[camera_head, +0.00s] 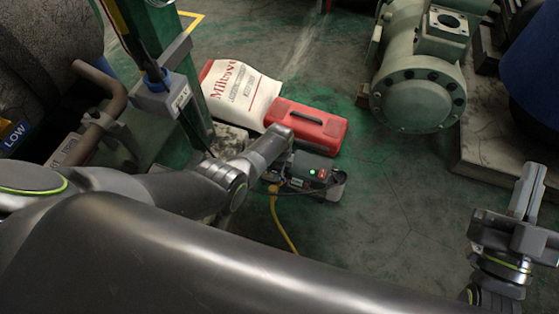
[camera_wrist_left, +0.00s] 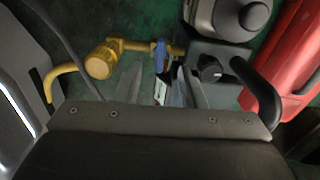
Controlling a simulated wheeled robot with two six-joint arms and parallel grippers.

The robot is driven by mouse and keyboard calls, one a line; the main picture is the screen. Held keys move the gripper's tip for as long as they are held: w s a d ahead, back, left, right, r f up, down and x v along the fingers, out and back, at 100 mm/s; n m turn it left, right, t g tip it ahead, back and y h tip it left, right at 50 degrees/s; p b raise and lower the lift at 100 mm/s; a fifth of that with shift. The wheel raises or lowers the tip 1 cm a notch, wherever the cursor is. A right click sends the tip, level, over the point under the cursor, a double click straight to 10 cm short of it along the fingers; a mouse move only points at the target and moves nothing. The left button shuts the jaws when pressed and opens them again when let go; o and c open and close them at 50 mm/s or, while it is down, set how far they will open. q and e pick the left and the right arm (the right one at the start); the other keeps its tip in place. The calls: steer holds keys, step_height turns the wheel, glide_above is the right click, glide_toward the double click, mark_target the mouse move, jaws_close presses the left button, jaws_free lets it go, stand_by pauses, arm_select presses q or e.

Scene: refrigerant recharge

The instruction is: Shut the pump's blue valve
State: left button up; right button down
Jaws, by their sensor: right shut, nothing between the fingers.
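The pump (camera_head: 312,170) is a dark grey unit on the floor with a small green and a small red light. Its blue valve (camera_wrist_left: 160,55) shows in the left wrist view as a narrow blue handle on a brass-yellow fitting (camera_wrist_left: 104,61). My left gripper (camera_wrist_left: 160,82) has its fingers apart, with the blue handle just ahead of and between the fingertips; contact cannot be told. In the head view my left arm covers the left gripper and the valve. My right gripper (camera_head: 526,188) is shut and empty at the far right, away from the pump.
A red case (camera_head: 306,125) and a white printed bag (camera_head: 240,92) lie behind the pump. A yellow hose (camera_head: 282,225) runs from the pump toward me. A green post (camera_head: 187,90) stands left. Floor right of the pump is clear, below a large green machine (camera_head: 415,95).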

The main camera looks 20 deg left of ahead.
arm_select(q)
steer(key=shift+r+p, duration=0.5)
steer(key=shift+r, duration=0.05)
steer(key=shift+r+p, duration=0.4)
steer(key=shift+r, duration=0.2)
arm_select(e)
step_height(320, 180, down, 14)
steer(key=m+g, duration=0.2)
steer(key=g, duration=0.7)
arm_select(q)
steer(key=shift+r+p, duration=0.6)
steer(key=shift+p, duration=0.2)
steer(key=shift+r+p, duration=0.6)
steer(key=shift+p, duration=0.05)
arm_select(e)
steer(key=s+a+f+g+y, duration=0.2)
steer(key=s+a+f+g, duration=0.1)
steer(key=s+f+g, duration=0.7)
steer(key=shift+s+f+y, duration=0.4)
steer(key=shift+s+f, duration=0.15)
steer(key=shift+s, duration=0.85)
steer(key=shift+d, duration=0.1)
